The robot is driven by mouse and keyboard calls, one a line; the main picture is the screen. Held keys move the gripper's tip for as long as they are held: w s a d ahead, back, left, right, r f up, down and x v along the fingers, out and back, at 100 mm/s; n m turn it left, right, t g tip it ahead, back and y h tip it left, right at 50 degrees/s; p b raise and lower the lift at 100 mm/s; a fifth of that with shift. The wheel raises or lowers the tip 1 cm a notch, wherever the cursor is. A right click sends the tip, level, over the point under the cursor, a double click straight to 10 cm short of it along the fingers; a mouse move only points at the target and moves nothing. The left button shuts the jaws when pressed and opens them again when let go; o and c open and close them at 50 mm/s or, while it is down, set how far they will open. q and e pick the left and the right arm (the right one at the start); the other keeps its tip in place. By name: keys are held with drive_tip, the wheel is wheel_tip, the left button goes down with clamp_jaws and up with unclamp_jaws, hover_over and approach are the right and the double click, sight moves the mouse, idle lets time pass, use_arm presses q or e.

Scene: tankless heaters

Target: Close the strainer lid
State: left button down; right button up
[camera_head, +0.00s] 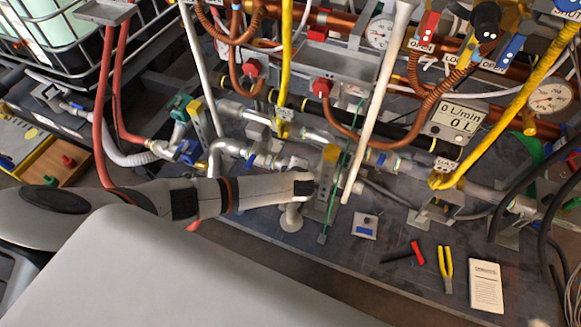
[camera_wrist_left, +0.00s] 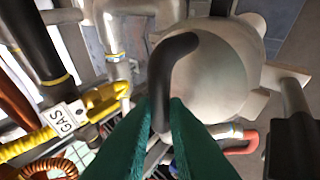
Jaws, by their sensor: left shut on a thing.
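The strainer lid (camera_wrist_left: 222,78) is a pale, rounded cap in the left wrist view, with a curved black handle (camera_wrist_left: 177,55) on it. My left gripper (camera_wrist_left: 165,108) has green fingers, shut on the lower end of this handle. In the head view my left arm reaches in from the left, and its wrist end (camera_head: 303,186) is among the pipes at the middle. The lid and the fingers cannot be made out clearly there. I cannot tell how far open the lid stands. My right gripper is in neither view.
Pipes, valves and hoses crowd around the wrist. A bracket with a yellow top (camera_head: 330,155) stands just right of it. A flow display (camera_head: 456,122) is further right. Red-handled tool (camera_head: 403,254), yellow pliers (camera_head: 445,268) and a booklet (camera_head: 486,285) lie on the front panel.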

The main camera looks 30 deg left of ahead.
use_arm(q)
drive_tip(key=shift+s+d+f, duration=0.1)
drive_tip(key=shift+s+f, duration=0.35)
drive_tip(key=shift+f, duration=0.1)
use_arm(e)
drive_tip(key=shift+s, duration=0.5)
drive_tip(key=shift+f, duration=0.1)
use_arm(q)
drive_tip(key=c, duration=1.7)
unclamp_jaws()
drive_tip(key=shift+f, duration=0.2)
drive_tip(key=shift+r, duration=0.15)
